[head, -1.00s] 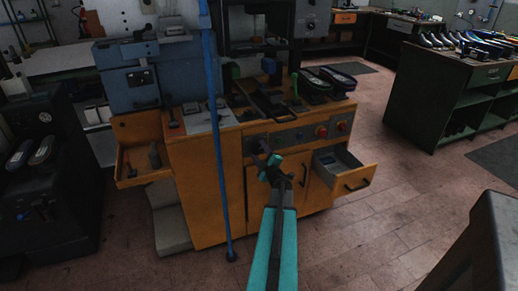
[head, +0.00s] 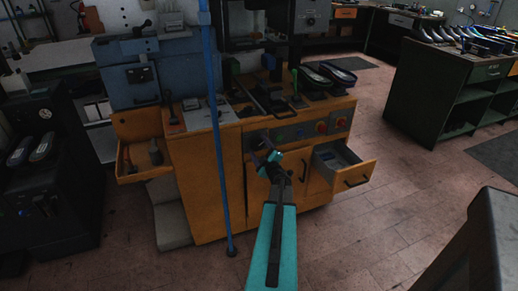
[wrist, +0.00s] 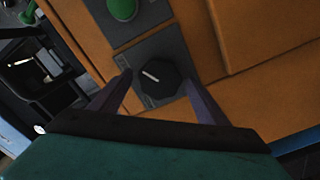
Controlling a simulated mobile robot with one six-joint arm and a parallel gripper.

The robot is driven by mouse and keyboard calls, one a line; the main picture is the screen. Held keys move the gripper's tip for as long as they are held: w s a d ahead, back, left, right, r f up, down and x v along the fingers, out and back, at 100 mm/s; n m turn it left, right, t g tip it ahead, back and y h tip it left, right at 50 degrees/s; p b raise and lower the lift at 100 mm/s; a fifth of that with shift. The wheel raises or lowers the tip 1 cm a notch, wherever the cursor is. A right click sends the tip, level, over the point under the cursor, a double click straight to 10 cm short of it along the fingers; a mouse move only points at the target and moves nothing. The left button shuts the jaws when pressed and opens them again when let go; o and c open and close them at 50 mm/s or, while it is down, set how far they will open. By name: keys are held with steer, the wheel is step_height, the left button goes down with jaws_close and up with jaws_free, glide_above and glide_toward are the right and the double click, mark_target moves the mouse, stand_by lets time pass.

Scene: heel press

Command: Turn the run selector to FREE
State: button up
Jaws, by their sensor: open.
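The run selector (wrist: 158,80) is a black knob with a white pointer line on a dark plate, set in the orange cabinet front. In the wrist view it sits between my gripper's (wrist: 158,85) two fingers, which are open and stand one on each side of it. I cannot tell whether they touch it. The pointer line slants toward the upper left; the plate's lettering is too small and partly covered to read. In the head view my gripper (head: 264,151) is at the left part of the cabinet's control panel and hides the knob.
A green button (wrist: 122,8) sits on a plate beside the selector. Red knobs (head: 321,127) are further right on the panel. An open drawer (head: 342,165) juts out at the right, an open tray (head: 140,170) at the left. A blue upright pole (head: 219,150) stands left of my arm.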

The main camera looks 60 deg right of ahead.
steer(key=b+v, duration=0.1)
steer(key=v, duration=1.2)
steer(key=shift+s+a+b, duration=0.3)
steer(key=shift+b, duration=0.05)
stand_by(0.7)
steer(key=w+a+f+m+g+y, duration=0.1)
steer(key=w+a+f+m+g, duration=0.25)
steer(key=w+a+f, duration=0.4)
steer(key=w+a+f+m+g+y, duration=0.2)
steer(key=w+a+f+g, duration=0.25)
steer(key=a+f, duration=0.6)
steer(key=s+a+f+g+y+p, duration=0.1)
steer(key=a+f+g+y, duration=0.2)
steer(key=a+f, duration=1.15)
steer(key=s+a+f+g+y, duration=0.1)
steer(key=s+a+g, duration=0.2)
steer(key=s+a, duration=0.3)
steer(key=s+a+f+n+g+y, duration=0.1)
steer(key=s+a, duration=0.5)
steer(key=a, duration=0.7)
steer(key=s+a+f+n+g+y, duration=0.1)
steer(key=s+a+g+y, duration=0.1)
steer(key=s+a+g, duration=0.3)
steer(key=s+a, duration=0.2)
steer(key=a, duration=0.2)
steer(key=shift+a+y+p, duration=0.3)
